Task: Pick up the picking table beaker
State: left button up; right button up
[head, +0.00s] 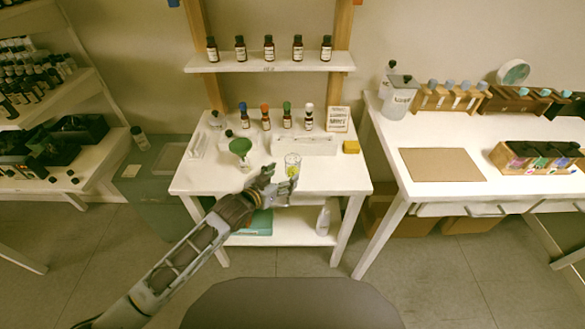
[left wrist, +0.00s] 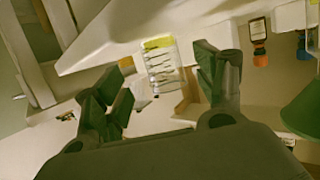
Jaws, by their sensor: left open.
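The picking table beaker (head: 292,160) is a small clear glass with yellow-green liquid in its bottom. It stands on the small white table near the front edge, right of the green funnel. My left gripper (head: 281,177) is open at the table's front edge, just in front of the beaker, and partly overlaps its lower part in the head view. In the left wrist view, which looks upside down, the beaker (left wrist: 162,66) with its dark markings shows between the spread fingers of the left gripper (left wrist: 165,82). I cannot tell whether they touch it. My right gripper is not in view.
The green funnel (head: 240,146) stands left of the beaker. Several capped bottles (head: 266,117) line up behind, with a white box (head: 304,145) in front. A yellow sponge (head: 351,147) lies at right. The front right tabletop (head: 340,177) is clear.

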aim_at(288, 171)
pick_arm(q)
jog(key=shift+w+d+f, duration=0.1)
jog(key=shift+w+d, duration=0.1)
jog(key=shift+w, duration=0.05)
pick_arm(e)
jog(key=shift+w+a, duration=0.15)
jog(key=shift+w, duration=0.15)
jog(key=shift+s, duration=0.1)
pick_arm(q)
jog(key=shift+x, duration=2)
jog(key=shift+w+d+f, duration=0.15)
jog(key=shift+w, duration=0.35)
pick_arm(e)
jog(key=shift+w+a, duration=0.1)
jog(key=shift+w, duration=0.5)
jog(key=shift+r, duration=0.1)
pick_arm(q)
jog(key=shift+c, duration=0.5)
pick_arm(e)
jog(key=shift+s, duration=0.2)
